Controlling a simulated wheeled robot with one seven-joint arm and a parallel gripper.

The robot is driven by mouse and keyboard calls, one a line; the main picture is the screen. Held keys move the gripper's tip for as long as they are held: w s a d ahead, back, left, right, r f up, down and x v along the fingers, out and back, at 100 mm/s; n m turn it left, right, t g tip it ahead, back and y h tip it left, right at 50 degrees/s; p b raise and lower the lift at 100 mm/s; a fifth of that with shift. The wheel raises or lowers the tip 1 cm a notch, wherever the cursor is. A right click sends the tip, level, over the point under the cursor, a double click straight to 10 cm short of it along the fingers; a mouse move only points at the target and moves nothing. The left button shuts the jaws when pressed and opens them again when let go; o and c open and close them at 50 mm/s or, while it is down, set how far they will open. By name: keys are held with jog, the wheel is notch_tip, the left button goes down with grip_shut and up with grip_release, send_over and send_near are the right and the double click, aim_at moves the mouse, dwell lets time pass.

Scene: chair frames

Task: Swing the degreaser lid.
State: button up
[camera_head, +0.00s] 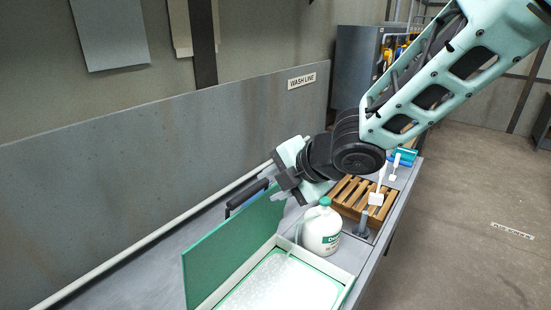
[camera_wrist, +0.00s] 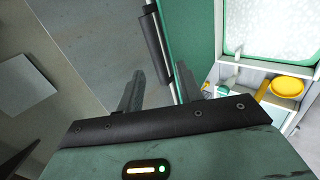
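The degreaser lid (camera_head: 232,250) is a flat green panel standing raised, nearly upright, along the left side of a white-rimmed tray (camera_head: 345,292). A black bar handle (camera_head: 247,197) is on its far-left face; the handle also shows in the wrist view (camera_wrist: 152,42). My gripper (camera_head: 287,184) is above the lid's far upper corner. In the wrist view my gripper (camera_wrist: 159,90) has its two grey fingers spread apart, with the lid's edge (camera_wrist: 183,80) by the right finger. Nothing is visibly held, and I cannot tell whether the finger touches the lid.
A white jug with a green cap (camera_head: 322,228) stands at the tray's far end. Beyond it are a wooden slatted rack (camera_head: 356,196) and white brushes (camera_head: 377,193). A grey wall panel (camera_head: 120,165) runs along the left.

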aim_at(252, 193)
jog(key=b+x, duration=0.3)
jog(key=x, duration=0.5)
jog(key=shift+w+a+r+b, duration=0.1)
jog(key=shift+a+b, duration=0.1)
jog(key=shift+b, duration=0.1)
jog(key=shift+d+r, duration=0.1)
jog(key=shift+r, duration=0.05)
jog(key=c, duration=0.6)
jog(key=shift+c, duration=0.2)
